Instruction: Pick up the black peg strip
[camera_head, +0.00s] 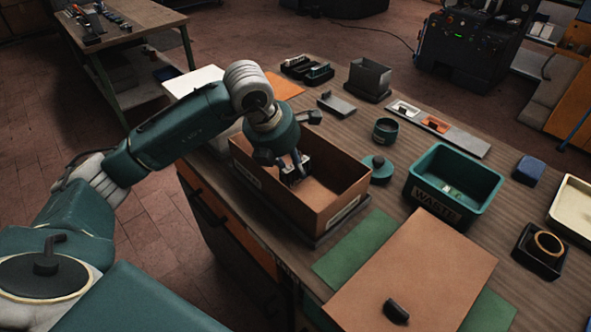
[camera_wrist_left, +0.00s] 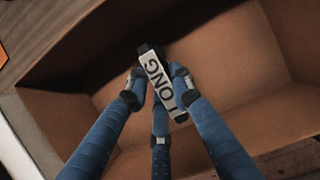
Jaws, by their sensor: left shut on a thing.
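My left gripper (camera_head: 294,172) reaches down into the open brown cardboard box (camera_head: 345,203). In the left wrist view its blue fingers (camera_wrist_left: 160,90) are shut on a black strip (camera_wrist_left: 150,50) with a white lettered label, which I take to be the black peg strip. The label seems to read "LONG" or "TONG". The strip is inside the box, tilted in the wrist picture. I cannot tell whether it touches the box floor. My right gripper is not in view.
The box walls stand close around the left gripper. A green waste bin (camera_head: 419,188), a dark green cup (camera_head: 385,131) and a round green lid (camera_head: 377,167) stand to its right. A brown board (camera_head: 420,265) lies in front on a green mat (camera_head: 345,250).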

